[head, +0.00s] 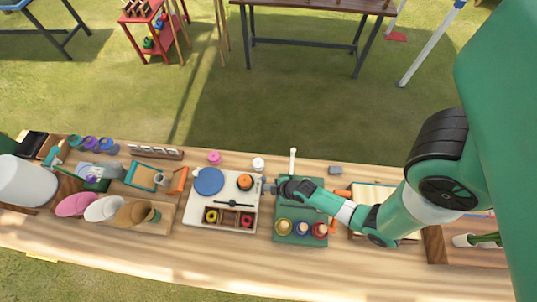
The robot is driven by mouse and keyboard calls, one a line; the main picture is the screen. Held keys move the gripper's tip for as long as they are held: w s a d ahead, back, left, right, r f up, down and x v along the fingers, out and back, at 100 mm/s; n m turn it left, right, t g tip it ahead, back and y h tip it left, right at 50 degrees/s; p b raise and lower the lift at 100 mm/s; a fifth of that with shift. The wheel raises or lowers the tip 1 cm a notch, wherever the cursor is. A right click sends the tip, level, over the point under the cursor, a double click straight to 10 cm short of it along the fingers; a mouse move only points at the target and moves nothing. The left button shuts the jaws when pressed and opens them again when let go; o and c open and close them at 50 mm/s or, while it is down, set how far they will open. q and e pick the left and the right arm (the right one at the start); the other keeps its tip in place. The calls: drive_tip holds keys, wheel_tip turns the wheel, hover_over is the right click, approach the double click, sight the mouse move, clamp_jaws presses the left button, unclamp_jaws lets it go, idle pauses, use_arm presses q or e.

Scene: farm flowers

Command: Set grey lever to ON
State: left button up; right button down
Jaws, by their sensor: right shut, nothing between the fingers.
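A green panel (283,239) with yellow, blue and red knobs stands on the wooden bench, and a thin white upright stick (293,158) rises at its back. My right gripper (270,188) is shut and empty. It reaches in from the right over the back of the green panel, its tips pointing left at the right edge of a white board (221,219). I cannot clearly make out the grey lever; the gripper may cover it. I cannot tell whether the tips touch anything. My left gripper is not in view.
The white board carries a blue disc (208,181), an orange knob (245,182) and a small tray. Pink, white and brown cones (103,208) lie to the left. A grey block (335,170) sits behind my right arm. The bench's front strip is clear.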

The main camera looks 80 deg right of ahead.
drive_tip(key=shift+a, duration=0.1)
idle(0.3)
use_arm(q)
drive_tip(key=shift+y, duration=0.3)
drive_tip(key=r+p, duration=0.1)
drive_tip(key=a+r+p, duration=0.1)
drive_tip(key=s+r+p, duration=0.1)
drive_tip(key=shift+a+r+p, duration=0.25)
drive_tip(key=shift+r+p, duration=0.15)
use_arm(e)
drive_tip(key=d+v, duration=0.2)
drive_tip(key=v, duration=1)
drive_tip(key=shift+s+r, duration=0.25)
drive_tip(key=shift+r, duration=0.05)
drive_tip(key=shift+a, duration=0.1)
